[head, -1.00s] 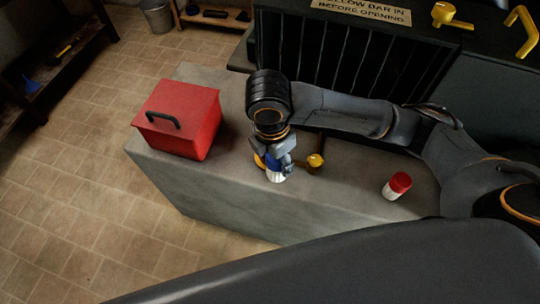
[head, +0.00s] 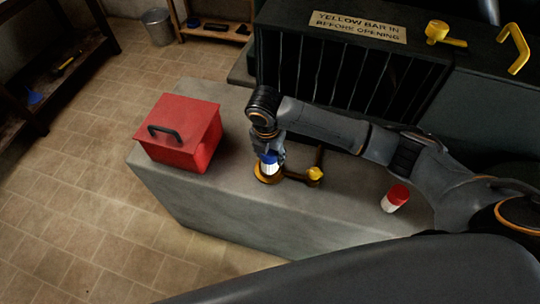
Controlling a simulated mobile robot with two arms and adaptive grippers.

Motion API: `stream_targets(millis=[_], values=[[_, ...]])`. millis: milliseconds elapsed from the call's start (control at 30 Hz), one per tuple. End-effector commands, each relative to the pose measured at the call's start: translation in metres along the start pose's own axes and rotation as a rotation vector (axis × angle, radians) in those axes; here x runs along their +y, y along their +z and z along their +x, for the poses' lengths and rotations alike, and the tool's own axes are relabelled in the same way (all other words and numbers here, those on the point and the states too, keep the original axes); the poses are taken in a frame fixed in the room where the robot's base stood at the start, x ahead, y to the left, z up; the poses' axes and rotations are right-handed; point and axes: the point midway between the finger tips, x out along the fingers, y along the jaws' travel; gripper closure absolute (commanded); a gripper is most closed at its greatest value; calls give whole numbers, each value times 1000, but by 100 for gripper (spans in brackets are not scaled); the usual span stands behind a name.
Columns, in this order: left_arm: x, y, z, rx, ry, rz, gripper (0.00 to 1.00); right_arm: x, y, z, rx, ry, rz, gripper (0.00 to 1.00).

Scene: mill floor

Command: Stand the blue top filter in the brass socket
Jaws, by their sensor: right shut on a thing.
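The blue top filter (head: 269,168) has a blue cap and a white body. My right gripper (head: 270,156) is shut on its blue cap from above. The brass socket (head: 264,180) is a low ring on the grey counter, with a brass arm and yellow knob to its right. The filter's white lower part is at the ring, roughly upright. I cannot tell whether it is seated or just above, because the gripper and the rim hide its base. My left gripper is not in the view.
A red box with a black handle (head: 180,132) stands on the counter (head: 225,205) at the left. A dark barred cabinet (head: 345,70) with a sign and yellow handles is behind.

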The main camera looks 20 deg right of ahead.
Motion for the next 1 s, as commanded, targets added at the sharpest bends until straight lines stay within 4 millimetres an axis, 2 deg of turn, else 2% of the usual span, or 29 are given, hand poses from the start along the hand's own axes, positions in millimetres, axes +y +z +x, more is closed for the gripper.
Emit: stream_targets(millis=[100,367,533,967,1000], values=[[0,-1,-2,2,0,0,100,6,10,16,-1,0,2,85],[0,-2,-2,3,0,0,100,11,20,33,-1,1,2,85],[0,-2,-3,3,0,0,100,10,16,58,0,-1,0,85],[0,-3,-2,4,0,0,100,10,16,66,-1,1,0,85],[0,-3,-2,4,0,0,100,10,16,66,-1,1,0,46]])
